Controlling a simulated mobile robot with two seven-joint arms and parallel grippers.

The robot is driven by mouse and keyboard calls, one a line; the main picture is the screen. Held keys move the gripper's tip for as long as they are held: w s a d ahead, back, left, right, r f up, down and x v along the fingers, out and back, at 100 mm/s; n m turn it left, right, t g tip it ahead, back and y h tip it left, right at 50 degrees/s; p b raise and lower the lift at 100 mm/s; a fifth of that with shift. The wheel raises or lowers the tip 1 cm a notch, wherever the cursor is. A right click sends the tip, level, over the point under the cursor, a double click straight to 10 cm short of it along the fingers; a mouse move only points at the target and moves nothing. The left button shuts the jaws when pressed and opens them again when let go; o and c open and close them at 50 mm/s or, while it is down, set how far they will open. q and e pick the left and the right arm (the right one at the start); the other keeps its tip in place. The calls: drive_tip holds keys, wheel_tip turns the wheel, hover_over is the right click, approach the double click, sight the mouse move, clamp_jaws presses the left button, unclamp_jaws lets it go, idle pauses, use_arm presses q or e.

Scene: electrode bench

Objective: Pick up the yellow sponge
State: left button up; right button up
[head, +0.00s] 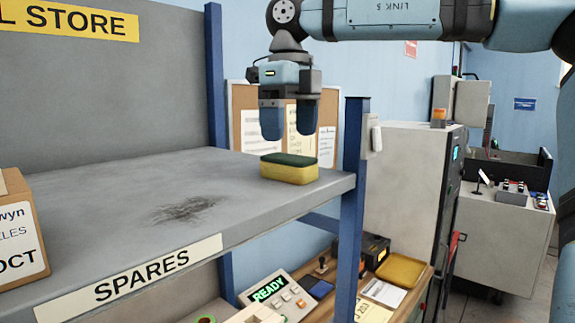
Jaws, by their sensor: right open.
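The yellow sponge (289,172) has a dark green top layer. It lies flat on the grey shelf (110,210), near the shelf's right end. My right gripper (288,136) hangs above the sponge, pointing down, with its two blue fingers apart. The fingertips are a little above the green top, with a small gap between, and nothing is between the fingers. My left gripper is not in view.
A cardboard box (22,235) stands at the shelf's left. A blue post (352,190) rises at the shelf's right end, close to the sponge. The middle of the shelf is clear except for a dark smudge (185,209). A bench with a READY panel (268,288) is below.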

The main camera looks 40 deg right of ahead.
sight(289, 157)
drive_tip(key=shift+f, duration=0.3)
drive_tip(key=shift+a+f, duration=0.1)
drive_tip(key=shift+f, duration=0.05)
wheel_tip(289, 157, down, 4)
drive_tip(key=shift+w+f+p, duration=0.15)
drive_tip(key=shift+f+p, duration=0.1)
drive_tip(key=shift+p, duration=0.7)
drive_tip(key=shift+f, duration=0.2)
drive_tip(key=shift+c, duration=1.3)
drive_tip(key=c, duration=0.7)
